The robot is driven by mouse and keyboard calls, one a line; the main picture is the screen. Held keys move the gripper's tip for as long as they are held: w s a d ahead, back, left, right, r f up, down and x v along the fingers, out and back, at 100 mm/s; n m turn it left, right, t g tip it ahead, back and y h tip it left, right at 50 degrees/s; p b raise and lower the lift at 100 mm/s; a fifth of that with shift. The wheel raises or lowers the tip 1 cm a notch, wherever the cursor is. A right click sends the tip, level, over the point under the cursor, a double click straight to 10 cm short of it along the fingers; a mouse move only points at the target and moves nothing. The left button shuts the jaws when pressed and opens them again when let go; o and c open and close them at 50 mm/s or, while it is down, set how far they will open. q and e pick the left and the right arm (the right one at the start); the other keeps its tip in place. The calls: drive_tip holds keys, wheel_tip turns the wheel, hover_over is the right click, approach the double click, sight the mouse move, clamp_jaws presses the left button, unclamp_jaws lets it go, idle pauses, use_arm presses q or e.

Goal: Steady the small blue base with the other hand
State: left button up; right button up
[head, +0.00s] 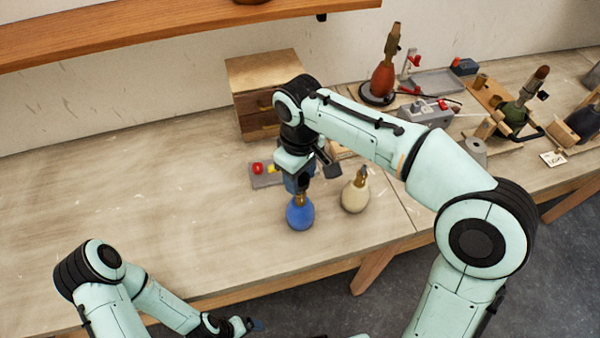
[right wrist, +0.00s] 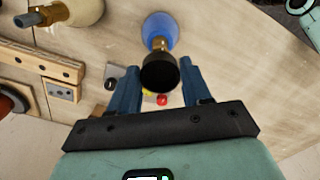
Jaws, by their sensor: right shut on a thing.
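The small blue base (head: 300,213), a rounded bulb shape with a brass neck, stands upright on the bench; it also shows in the right wrist view (right wrist: 161,28). My right gripper (head: 298,184) is directly above it, pointing down. In the right wrist view its blue fingers (right wrist: 159,82) are shut on a dark cylindrical part (right wrist: 159,71), lined up with the brass neck. I cannot tell whether that part is seated on the neck. My left gripper (head: 250,325) is low at the bottom edge, away from the blue base; its jaw opening is unclear.
A cream base (head: 355,194) stands close right of the blue one. A grey block with red and yellow buttons (head: 266,174) lies behind it. A wooden drawer box (head: 262,80) stands at the back. Lamps and fixtures fill the right; the bench's left (head: 120,200) is clear.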

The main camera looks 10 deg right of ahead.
sight(300, 183)
drive_tip(key=o, duration=1.1)
drive_tip(key=shift+c, duration=0.2)
use_arm(q)
drive_tip(key=shift+t, duration=0.3)
drive_tip(key=w+r+p, duration=0.3)
drive_tip(key=w+r, duration=0.1)
drive_tip(key=shift+w, duration=0.2)
use_arm(e)
wheel_tip(300, 183, up, 13)
drive_tip(key=shift+r, duration=0.2)
use_arm(q)
drive_tip(key=shift+s, duration=0.15)
use_arm(e)
drive_tip(key=shift+a, duration=0.1)
